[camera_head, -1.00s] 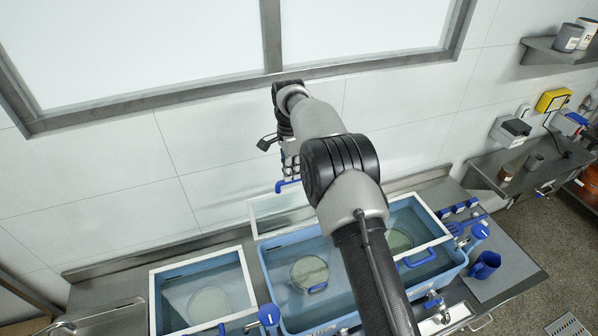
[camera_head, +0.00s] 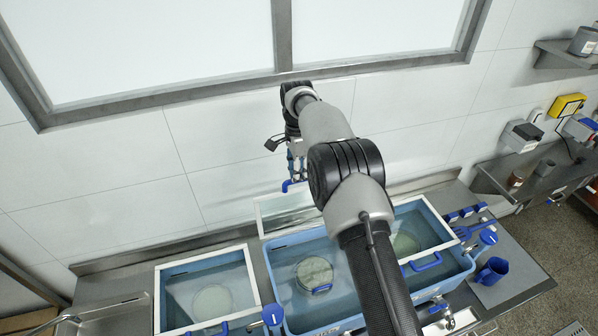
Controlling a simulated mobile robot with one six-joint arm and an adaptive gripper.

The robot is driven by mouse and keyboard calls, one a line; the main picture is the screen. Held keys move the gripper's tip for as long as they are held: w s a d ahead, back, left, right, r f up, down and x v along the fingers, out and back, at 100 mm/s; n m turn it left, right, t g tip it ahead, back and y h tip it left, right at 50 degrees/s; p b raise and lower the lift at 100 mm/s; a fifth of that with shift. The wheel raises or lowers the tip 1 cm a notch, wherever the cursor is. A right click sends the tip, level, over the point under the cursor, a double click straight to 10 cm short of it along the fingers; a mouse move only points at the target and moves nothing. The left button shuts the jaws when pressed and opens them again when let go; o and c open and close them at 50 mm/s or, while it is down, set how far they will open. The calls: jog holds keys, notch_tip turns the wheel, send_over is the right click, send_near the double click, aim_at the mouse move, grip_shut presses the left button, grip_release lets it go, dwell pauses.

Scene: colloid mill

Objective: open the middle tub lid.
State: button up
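The middle tub lid (camera_head: 284,214), a clear panel in a white frame, stands raised at the back of the blue middle tub (camera_head: 272,284). Its blue handle (camera_head: 289,185) is at the top edge. The tub shows open below it, with a round pale disc with a blue handle (camera_head: 314,273) inside. My gripper (camera_head: 294,171) is at the lid's handle, just above it. Its fingers are small and partly behind my arm, so I cannot tell whether they are shut on the handle. My arm hides part of the lid's right side and of the tub.
A left tub lid (camera_head: 203,256) and a right lid (camera_head: 424,222) lie flat with blue handles. Blue tools and a blue cup (camera_head: 491,270) are at the right of the steel counter. A tiled wall (camera_head: 125,175) and window stand close behind.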

jog(key=shift+o, duration=1)
jog(key=shift+f, duration=0.85)
jog(key=shift+r, duration=0.2)
notch_tip(320, 180, up, 8)
jog(key=shift+w+f, duration=0.15)
jog(key=shift+w, duration=0.15)
